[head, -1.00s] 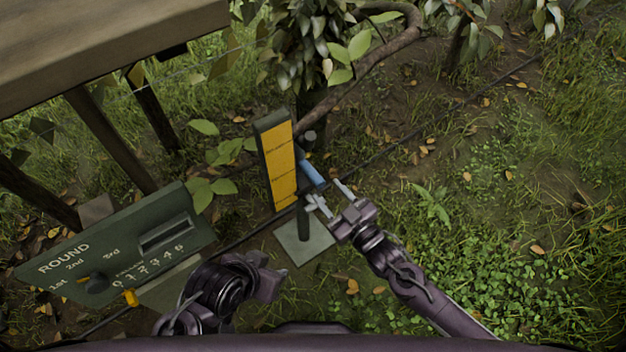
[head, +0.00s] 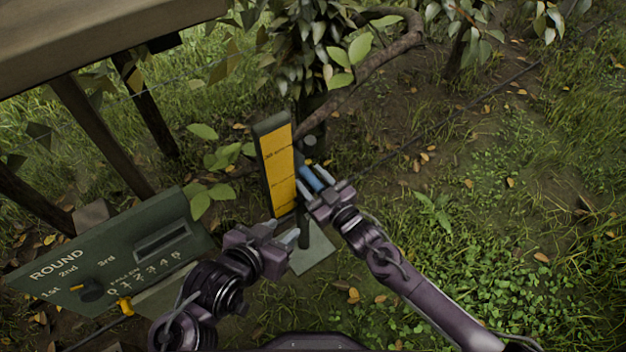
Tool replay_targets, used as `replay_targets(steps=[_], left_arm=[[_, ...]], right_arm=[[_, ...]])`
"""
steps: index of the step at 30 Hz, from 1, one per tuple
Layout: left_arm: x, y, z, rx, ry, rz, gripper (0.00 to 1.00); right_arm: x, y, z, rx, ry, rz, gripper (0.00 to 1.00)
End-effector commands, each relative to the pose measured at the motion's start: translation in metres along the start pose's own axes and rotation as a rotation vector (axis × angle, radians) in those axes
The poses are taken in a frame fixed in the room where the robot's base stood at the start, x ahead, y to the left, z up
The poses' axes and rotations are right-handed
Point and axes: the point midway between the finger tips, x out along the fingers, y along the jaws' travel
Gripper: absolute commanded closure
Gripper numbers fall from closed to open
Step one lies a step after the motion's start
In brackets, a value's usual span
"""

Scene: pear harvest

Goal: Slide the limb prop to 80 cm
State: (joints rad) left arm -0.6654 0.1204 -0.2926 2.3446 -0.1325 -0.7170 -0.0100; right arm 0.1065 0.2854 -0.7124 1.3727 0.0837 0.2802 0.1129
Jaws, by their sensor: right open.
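The limb prop stands on a grey base plate (head: 312,252) below the tree, with a dark post beside an upright yellow scale (head: 279,170). The scale's markings are too small to read. A blue handle (head: 311,178) sticks out right of the scale. My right gripper (head: 313,178) is open, with its fingers on either side of the handle; I cannot tell if they touch it. My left gripper (head: 288,226) is open and empty, low and left of the post, in front of the scale's foot.
A green panel (head: 110,255) marked ROUND, with a dark knob, a slot and a yellow part, stands at the lower left. A wooden beam structure (head: 90,50) fills the upper left. A tree limb (head: 375,62) arches above the prop. A thin dark line crosses the ground. Grass at right is clear.

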Motion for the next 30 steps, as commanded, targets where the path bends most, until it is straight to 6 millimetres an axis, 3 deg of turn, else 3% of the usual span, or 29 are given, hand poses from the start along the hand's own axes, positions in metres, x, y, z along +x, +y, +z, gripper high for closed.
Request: replay_targets(steps=[2, 12, 23, 30], left_arm=[[0.0, 0.0, 0.0, 0.0, 0.0, 0.0, 0.64], [0.0, 0.0, 0.0, 0.0, -0.002, 0.0, 0.64], [-0.001, 0.0, 0.005, 0.0, -0.028, 0.001, 0.64], [-0.013, 0.007, 0.066, -0.012, -0.295, 0.015, 0.64]], right_arm=[[0.0, 0.0, 0.0, 0.0, 0.0, 0.0, 0.55], [0.0, 0.0, 0.0, 0.0, 0.0, 0.0, 1.0], [0.0, 0.001, -0.002, 0.0, 0.0, 0.0, 1.0], [0.0, 0.003, -0.013, 0.001, 0.003, 0.001, 1.0]])
